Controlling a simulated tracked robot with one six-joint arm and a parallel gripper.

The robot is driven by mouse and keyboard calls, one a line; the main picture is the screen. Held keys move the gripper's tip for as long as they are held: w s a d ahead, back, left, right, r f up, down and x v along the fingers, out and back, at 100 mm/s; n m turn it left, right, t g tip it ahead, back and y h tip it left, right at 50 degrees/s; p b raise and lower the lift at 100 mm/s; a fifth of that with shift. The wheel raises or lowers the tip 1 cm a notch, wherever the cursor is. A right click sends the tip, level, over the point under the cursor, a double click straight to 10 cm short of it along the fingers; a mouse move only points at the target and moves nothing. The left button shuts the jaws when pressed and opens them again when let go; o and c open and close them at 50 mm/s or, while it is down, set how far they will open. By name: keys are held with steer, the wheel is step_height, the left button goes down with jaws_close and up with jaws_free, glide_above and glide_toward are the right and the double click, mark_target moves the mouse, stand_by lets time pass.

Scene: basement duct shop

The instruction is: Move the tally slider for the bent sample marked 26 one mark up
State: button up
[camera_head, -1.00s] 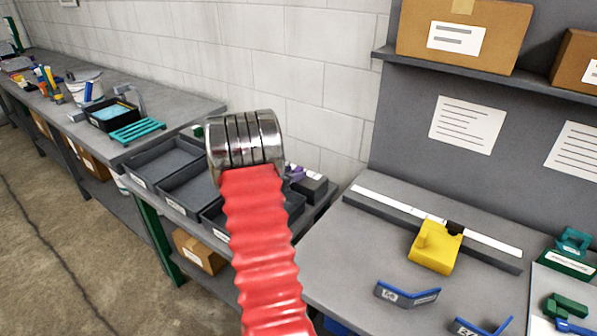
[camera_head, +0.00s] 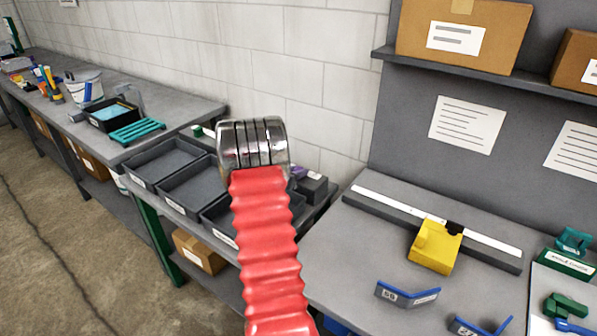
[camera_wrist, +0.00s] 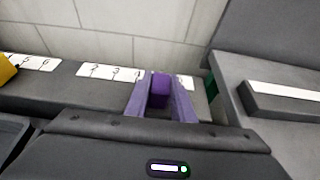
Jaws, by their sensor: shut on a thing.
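In the wrist view, my gripper (camera_wrist: 160,104) is shut on a purple block (camera_wrist: 160,90), which stands between its two purple fingers. A yellow piece (camera_wrist: 6,72) is at the left edge by the 5 and 6. In the head view, two blue bent samples (camera_head: 408,297) (camera_head: 484,326) lie on the bench; their labels are too small to read surely. My red arm hides much of the ledge there.
Dark empty trays (camera_head: 165,162) stand left of my arm. A yellow block (camera_head: 435,247) sits on a long bar with a white strip (camera_head: 400,210) on the right bench. Green pieces (camera_head: 566,262) stand at the far right.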

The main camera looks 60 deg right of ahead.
mark_target(308, 183)
jaws_close()
steer(key=shift+s+a, duration=0.2)
steer(key=shift+s, duration=0.9)
steer(key=shift+s+a, duration=0.15)
steer(key=shift+s, duration=0.95)
steer(key=o, duration=0.6)
jaws_free()
steer(key=shift+s, duration=0.1)
steer(key=shift+c, duration=0.2)
steer(key=shift+o, duration=0.5)
